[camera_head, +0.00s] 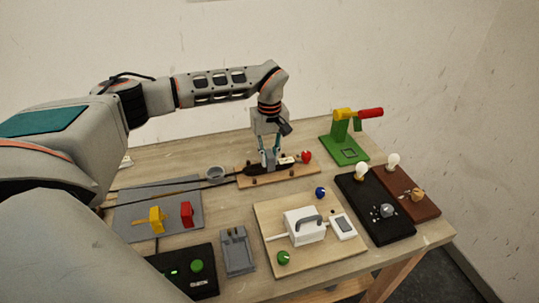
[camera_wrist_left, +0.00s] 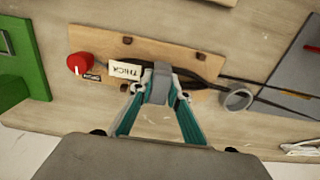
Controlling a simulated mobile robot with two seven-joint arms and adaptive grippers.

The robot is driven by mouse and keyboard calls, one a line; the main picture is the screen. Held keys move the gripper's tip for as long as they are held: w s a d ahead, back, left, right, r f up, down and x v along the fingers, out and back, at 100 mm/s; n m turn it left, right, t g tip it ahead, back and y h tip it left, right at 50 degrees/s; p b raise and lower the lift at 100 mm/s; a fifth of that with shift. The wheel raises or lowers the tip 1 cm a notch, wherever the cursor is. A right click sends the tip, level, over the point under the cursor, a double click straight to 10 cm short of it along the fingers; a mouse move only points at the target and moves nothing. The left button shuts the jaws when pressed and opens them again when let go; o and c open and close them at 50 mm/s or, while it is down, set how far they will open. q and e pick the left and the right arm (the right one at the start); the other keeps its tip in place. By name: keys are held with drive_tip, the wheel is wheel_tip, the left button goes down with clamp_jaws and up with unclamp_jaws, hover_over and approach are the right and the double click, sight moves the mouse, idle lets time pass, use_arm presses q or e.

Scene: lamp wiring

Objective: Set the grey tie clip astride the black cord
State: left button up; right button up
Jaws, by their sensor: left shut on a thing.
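My left gripper (camera_head: 269,160) points down over the narrow wooden board at the back of the table. It is shut on the grey tie clip (camera_wrist_left: 159,86), a small block between its teal fingertips (camera_wrist_left: 160,92) in the left wrist view. The black cord (camera_wrist_left: 200,80) runs along the board under or beside the clip; it also shows in the head view (camera_head: 239,174). The clip overlaps the cord in the picture, beside a white tag reading THICK (camera_wrist_left: 125,71). I cannot tell whether it straddles or touches the cord. My right gripper is out of view.
The wooden board (camera_wrist_left: 110,42) has small brown pegs and a red knob (camera_wrist_left: 81,63) at one end. A green stand (camera_head: 345,150) with a red handle stands behind right. Several fixtures fill the table's front.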

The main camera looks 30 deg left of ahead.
use_arm(q)
drive_tip(key=shift+f, duration=0.2)
idle(0.6)
drive_tip(key=o, duration=1)
wheel_tip(320, 180, up, 12)
drive_tip(key=shift+r, duration=0.1)
drive_tip(key=shift+s, duration=0.15)
